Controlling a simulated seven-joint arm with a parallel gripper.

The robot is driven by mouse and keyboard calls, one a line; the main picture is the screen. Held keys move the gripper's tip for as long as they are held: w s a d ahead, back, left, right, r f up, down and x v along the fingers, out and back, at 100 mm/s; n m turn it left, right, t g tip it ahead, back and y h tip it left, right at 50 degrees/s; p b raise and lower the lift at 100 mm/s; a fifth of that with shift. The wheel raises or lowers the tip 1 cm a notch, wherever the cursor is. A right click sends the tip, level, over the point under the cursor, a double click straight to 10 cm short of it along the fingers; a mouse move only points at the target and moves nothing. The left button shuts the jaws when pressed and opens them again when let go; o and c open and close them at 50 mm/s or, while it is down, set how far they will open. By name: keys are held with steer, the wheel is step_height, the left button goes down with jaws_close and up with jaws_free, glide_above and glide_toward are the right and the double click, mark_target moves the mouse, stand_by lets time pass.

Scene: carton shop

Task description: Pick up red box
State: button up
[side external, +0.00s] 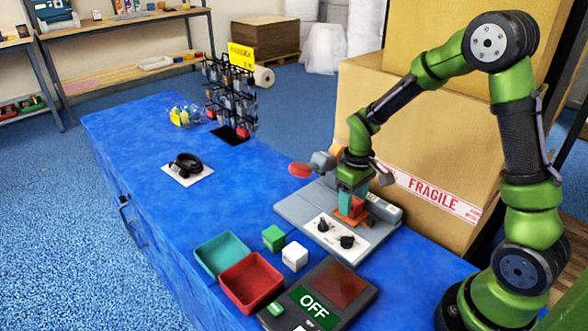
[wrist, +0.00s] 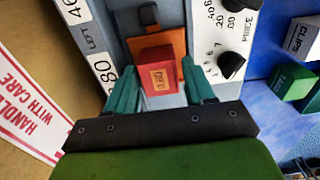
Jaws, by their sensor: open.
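The red box (wrist: 157,77) has a printed label on its face and sits on an orange plate of the grey machine. In the side external view the red box (side external: 357,206) shows only partly, at my fingertips. My gripper (side external: 351,194) points down at it over the machine. In the wrist view my gripper (wrist: 158,82) has its two teal fingers apart, one on each side of the box. Gaps seem to show between fingers and box; I cannot tell how deep the fingers reach.
The grey machine (side external: 290,206) has a white panel with black knobs. A green box (side external: 273,238) and a white box (side external: 294,257) stand in front of it. Beside them are a teal tray (side external: 205,254), a red tray (side external: 231,294) and a dark device (side external: 351,310) reading OFF. A large carton (side external: 425,150) stands behind.

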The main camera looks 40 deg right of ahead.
steer(key=shift+f, duration=0.35)
steer(key=shift+c, duration=0.4)
steer(key=shift+r, duration=0.1)
steer(key=c, duration=0.8)
